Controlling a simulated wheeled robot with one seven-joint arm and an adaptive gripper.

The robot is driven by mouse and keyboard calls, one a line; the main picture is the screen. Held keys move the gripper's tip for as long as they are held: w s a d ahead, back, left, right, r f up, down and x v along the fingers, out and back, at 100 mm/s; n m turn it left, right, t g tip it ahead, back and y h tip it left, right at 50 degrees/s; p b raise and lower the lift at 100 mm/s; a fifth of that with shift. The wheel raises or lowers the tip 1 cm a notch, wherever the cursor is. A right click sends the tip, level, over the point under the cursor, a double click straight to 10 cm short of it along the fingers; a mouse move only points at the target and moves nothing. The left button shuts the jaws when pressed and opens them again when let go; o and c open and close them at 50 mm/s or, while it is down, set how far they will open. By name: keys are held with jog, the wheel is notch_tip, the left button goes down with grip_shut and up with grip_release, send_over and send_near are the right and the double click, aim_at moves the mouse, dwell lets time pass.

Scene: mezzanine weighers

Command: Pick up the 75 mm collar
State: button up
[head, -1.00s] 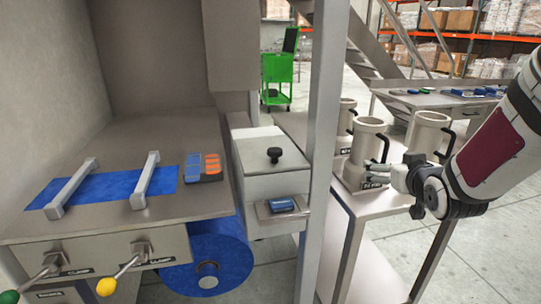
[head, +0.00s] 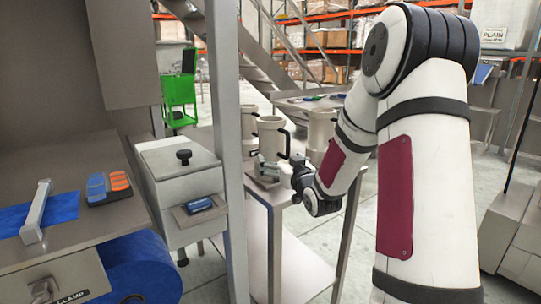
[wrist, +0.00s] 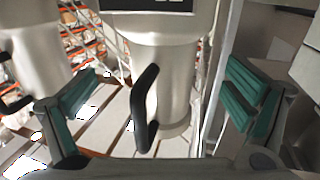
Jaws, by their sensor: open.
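Several cream cylindrical collars with black handles stand on a narrow table. In the head view one is at the left back (head: 249,122), one at the front (head: 269,137) and one at the right (head: 320,132). Their labels are too small to read, so I cannot tell which is the 75 mm collar. My gripper (head: 268,170) is beside the lower part of the front collar, partly hidden by my arm. In the wrist view my gripper (wrist: 162,80) is open, its green pads apart, with a collar (wrist: 172,75) and its black handle (wrist: 146,108) between them in the picture. Contact is not visible.
A grey upright post (head: 226,130) stands just left of the collars. Left of it are a grey box with a black knob (head: 182,172) and a bench with a blue strip (head: 15,218). Another collar (wrist: 38,65) stands close at left in the wrist view.

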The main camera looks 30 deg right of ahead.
aim_at(276, 155)
jog(key=shift+b+x, duration=0.3)
jog(key=shift+x, duration=2.6)
jog(key=shift+a, duration=0.2)
jog(key=c, duration=1.6)
jog(key=shift+r, duration=0.15)
jog(key=shift+c, duration=0.7)
